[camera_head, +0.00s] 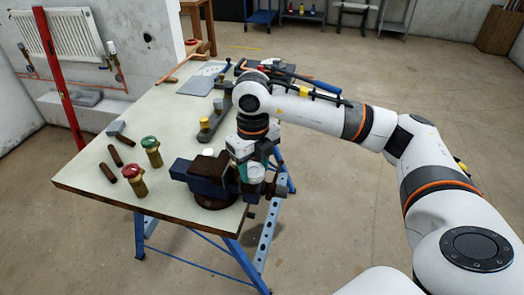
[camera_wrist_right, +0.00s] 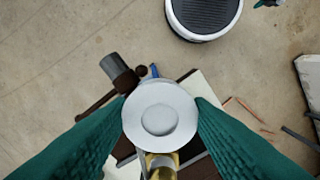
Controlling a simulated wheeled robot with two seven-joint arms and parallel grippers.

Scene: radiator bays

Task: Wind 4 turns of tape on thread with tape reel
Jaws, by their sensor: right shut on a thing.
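My right gripper (camera_head: 254,170) is at the vise on the near right corner of the workbench. In the right wrist view its green-padded fingers (camera_wrist_right: 160,118) are shut on the white, round tape reel (camera_wrist_right: 160,112). The reel also shows as a pale disc (camera_head: 256,173) in the head view, partly covered by the fingers. A brass threaded fitting (camera_wrist_right: 162,165) shows just below the reel in the wrist view. Its thread is mostly hidden, and I cannot tell whether tape is on it. The blue vise (camera_head: 207,177) stands beside the gripper. My left gripper is not in view.
On the workbench (camera_head: 90,170) stand a green-capped valve (camera_head: 151,155) and a red-capped valve (camera_head: 135,183), with dark brown cylinders (camera_head: 108,172) beside them. A rack with small fittings (camera_head: 208,125) lies behind the vise. A red level (camera_head: 60,75) leans by the radiator (camera_head: 62,35).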

